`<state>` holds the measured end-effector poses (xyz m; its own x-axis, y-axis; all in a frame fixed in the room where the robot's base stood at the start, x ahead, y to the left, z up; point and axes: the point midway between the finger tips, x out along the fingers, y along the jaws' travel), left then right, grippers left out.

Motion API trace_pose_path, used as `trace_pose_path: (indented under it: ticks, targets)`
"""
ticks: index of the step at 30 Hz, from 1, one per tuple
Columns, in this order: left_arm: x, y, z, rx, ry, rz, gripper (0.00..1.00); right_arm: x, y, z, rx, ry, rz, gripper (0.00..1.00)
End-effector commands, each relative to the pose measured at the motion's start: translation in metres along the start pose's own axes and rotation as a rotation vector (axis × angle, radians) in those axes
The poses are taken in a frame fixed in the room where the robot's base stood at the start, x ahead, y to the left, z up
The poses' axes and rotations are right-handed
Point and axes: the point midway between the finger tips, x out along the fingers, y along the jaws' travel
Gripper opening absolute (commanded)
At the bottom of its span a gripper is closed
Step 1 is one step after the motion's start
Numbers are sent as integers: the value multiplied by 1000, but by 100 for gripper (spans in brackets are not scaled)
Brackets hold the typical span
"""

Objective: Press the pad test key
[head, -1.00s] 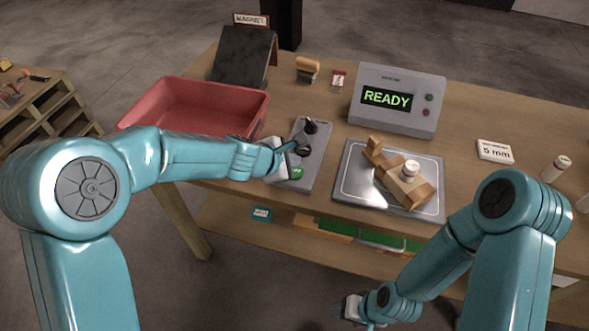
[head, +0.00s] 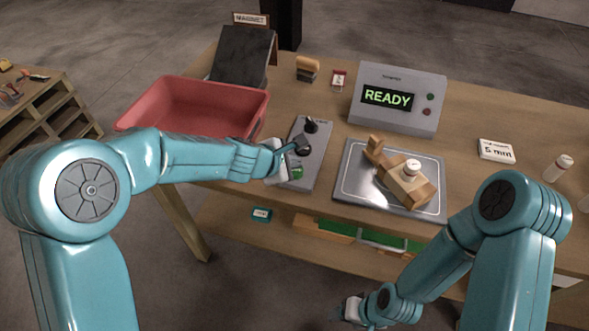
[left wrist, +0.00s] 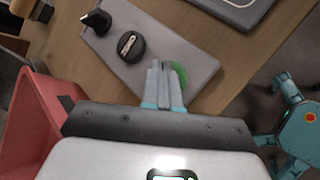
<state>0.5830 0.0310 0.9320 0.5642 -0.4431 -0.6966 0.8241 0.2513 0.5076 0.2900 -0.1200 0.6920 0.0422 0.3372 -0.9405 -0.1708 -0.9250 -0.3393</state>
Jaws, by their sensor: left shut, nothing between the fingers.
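A grey control panel (head: 313,168) lies on the table with a round green key (head: 297,172), a dark knob (head: 302,150) and a dark lever (head: 311,126). I cannot read a label on the green key. My left gripper (head: 296,147) is shut and empty, over the near left part of the panel. In the left wrist view its fingers (left wrist: 164,84) partly cover the green key (left wrist: 181,74); I cannot tell whether they touch it. The knob (left wrist: 131,46) is just beyond them. My right gripper (head: 350,308) is low in front of the table, its jaws unclear.
A red bin (head: 190,108) stands left of the panel. Right of it a metal pad (head: 350,185) bears a wooden piece (head: 404,185) with a white-capped top. Behind, a grey box (head: 402,118) displays READY. A "5 mm" block (head: 496,151) lies farther right.

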Motion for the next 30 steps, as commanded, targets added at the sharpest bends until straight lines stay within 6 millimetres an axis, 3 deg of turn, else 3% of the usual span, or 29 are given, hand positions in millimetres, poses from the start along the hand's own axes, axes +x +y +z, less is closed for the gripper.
trace_pose_path:
  ticks: [30]
  targets:
    - [6, -4, -4, -1, 0, 0, 0, 8, 3, 0, 0, 0, 0, 65]
